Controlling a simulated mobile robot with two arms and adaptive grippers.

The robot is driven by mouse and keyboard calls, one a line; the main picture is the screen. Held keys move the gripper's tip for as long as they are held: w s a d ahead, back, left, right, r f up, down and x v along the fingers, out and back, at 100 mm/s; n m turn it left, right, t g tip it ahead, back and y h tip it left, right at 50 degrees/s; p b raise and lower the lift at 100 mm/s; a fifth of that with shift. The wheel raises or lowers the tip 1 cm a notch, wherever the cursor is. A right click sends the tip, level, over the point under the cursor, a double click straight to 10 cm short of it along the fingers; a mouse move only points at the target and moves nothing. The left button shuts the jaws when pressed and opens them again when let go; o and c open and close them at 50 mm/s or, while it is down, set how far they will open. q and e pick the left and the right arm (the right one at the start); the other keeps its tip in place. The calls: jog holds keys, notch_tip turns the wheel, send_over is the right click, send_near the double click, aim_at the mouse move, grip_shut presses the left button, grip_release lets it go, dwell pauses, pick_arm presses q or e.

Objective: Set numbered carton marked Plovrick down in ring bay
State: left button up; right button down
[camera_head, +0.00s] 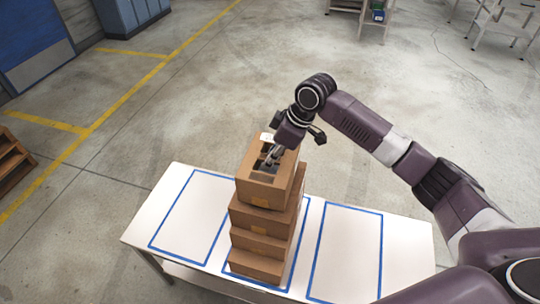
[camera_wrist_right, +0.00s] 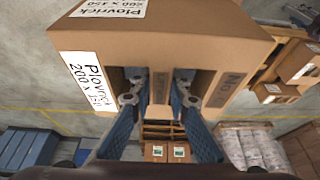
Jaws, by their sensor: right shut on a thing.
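The brown carton (camera_head: 262,192) is at the top of a carton stack in the middle blue-outlined bay. In the right wrist view, white labels on this carton (camera_wrist_right: 175,38) read Plovrick. My right gripper (camera_head: 272,157) comes down onto it from above. In the wrist view its fingers (camera_wrist_right: 160,98) are shut on the carton at its recessed openings. I cannot tell whether the carton rests on the stack or hangs just above it. No ring mark shows on the bays. My left gripper is out of view.
The white table (camera_head: 150,232) has empty blue-outlined bays on the left (camera_head: 192,215) and right (camera_head: 347,250). Lower cartons (camera_head: 258,242) stand unevenly stacked in the middle bay. A wooden rack (camera_head: 12,160) is at far left. The floor behind the table is clear.

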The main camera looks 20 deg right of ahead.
jog(key=shift+f, duration=0.45)
dwell(0.5)
jog(key=c, duration=1.8)
grip_release()
jog(key=shift+o, duration=0.2)
jog(key=v, duration=1.2)
